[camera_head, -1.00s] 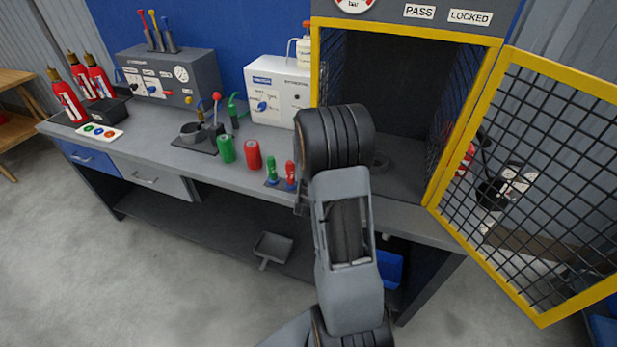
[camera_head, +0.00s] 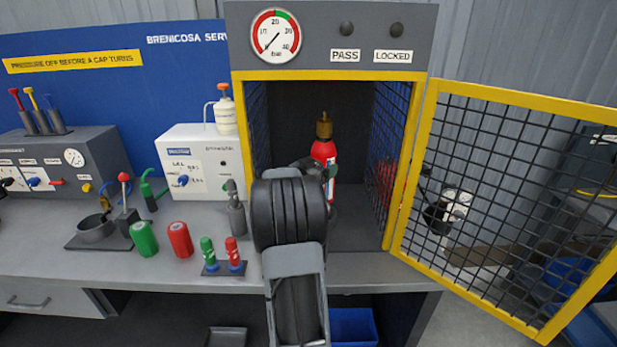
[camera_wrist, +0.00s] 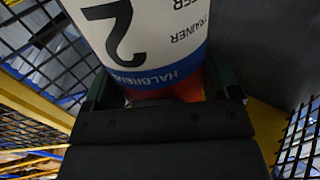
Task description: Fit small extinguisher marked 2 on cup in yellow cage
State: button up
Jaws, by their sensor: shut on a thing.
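The small red extinguisher (camera_head: 323,153) with a brass top stands upright inside the yellow cage (camera_head: 415,130), partly behind my arm. In the wrist view the extinguisher (camera_wrist: 150,40) fills the top middle, with a large 2 on its white label and a blue band. My gripper (camera_wrist: 165,88) is shut on it, with a dark green fingertip on each side. In the head view my arm hides most of the gripper. The cup and the extinguisher's lower end are hidden, so I cannot tell whether they touch.
The cage's mesh door (camera_head: 510,200) stands wide open at right. Left of the cage are a white unit (camera_head: 200,165), a grey cylinder (camera_head: 236,215), green (camera_head: 144,239) and red (camera_head: 180,239) cans, and a small stand (camera_head: 225,268). Mesh walls flank the gripper.

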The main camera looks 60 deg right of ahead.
jog(key=shift+d+b, duration=0.15)
jog(key=shift+b, duration=0.2)
jog(key=shift+f+b, duration=4.05)
jog(key=shift+f, duration=0.5)
jog(key=o, duration=1.6)
jog(key=shift+s, duration=0.1)
jog(key=shift+o, duration=0.6)
jog(key=shift+f, duration=0.45)
jog(key=shift+a+r, duration=0.1)
jog(key=shift+a, duration=0.5)
jog(key=w+a, duration=0.1)
jog(key=a, duration=1.1)
jog(key=shift+w+a+r, duration=0.15)
jog(key=shift+a+r, duration=0.05)
jog(key=shift+a, duration=0.15)
